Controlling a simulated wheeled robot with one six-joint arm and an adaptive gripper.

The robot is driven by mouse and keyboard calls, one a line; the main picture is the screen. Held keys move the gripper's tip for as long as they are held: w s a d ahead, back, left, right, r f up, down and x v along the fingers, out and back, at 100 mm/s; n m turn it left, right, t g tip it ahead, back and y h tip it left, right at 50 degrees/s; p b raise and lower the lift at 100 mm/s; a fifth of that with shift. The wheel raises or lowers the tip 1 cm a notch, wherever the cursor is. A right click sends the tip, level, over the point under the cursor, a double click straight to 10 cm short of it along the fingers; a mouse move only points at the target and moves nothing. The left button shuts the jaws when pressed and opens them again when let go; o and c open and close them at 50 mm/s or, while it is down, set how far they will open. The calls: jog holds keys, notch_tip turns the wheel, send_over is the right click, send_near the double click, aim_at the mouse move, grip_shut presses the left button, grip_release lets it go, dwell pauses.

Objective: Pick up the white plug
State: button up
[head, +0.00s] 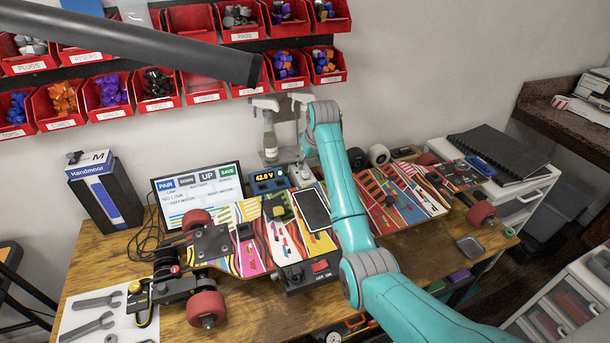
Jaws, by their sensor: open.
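I cannot make out a single white plug for certain. A red bin labelled PLUGS (30,67) at the upper left holds grey-white pieces (30,45), too small to tell apart. My teal arm reaches up from the lower right and bends down at the back of the workbench. My gripper (300,176) is small and partly hidden there, beside the voltage meter (270,181) and behind the skateboard. It is open, and I see nothing held in it. It is far to the right of the PLUGS bin and lower than it.
An electric skateboard (262,232) with red wheels lies across the wooden workbench (243,318). A dark tube (150,40) crosses the upper left.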

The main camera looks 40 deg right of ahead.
aim_at(306, 171)
jog(key=shift+a+x, duration=0.15)
jog(key=shift+x, duration=1.25)
jog(key=shift+a+x, duration=0.15)
jog(key=shift+x, duration=1.2)
jog(key=shift+w, duration=0.1)
grip_shut()
